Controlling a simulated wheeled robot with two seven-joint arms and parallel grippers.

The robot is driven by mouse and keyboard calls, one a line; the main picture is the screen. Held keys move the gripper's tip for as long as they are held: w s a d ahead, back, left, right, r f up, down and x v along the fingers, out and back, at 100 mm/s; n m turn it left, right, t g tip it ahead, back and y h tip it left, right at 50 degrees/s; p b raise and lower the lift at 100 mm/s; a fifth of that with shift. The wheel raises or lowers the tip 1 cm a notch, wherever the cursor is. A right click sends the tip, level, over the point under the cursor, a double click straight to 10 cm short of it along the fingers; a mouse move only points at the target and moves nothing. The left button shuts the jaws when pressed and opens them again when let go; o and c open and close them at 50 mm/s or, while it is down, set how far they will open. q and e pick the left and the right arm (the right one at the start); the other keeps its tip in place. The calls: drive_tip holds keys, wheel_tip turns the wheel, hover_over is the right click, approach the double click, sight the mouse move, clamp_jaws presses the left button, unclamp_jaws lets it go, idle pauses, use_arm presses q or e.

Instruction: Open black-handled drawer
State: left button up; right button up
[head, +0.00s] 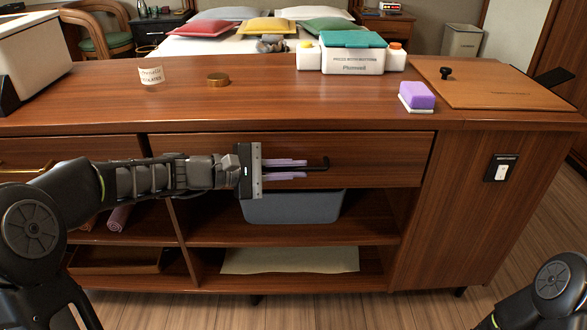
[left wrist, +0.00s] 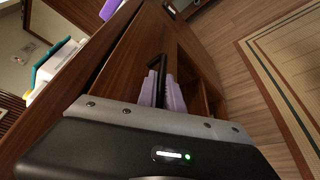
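The drawer (head: 390,150) is a wide wooden front under the counter top, and it looks closed or nearly so. Its black handle (head: 325,163) is a horizontal bar, mostly hidden by my fingers, with its right end showing. My left gripper (head: 286,169) reaches in from the left, its two purple fingers close together above and below the bar. In the left wrist view, the black handle (left wrist: 158,72) runs between the purple fingers of my left gripper (left wrist: 162,90), with little gap. It looks shut on the bar. My right gripper is out of view.
Another drawer with a brass handle (head: 25,169) is at left. Below the drawer, a blue-grey bin (head: 292,208) sits on an open shelf.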

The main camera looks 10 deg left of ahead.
use_arm(q)
clamp_jaws()
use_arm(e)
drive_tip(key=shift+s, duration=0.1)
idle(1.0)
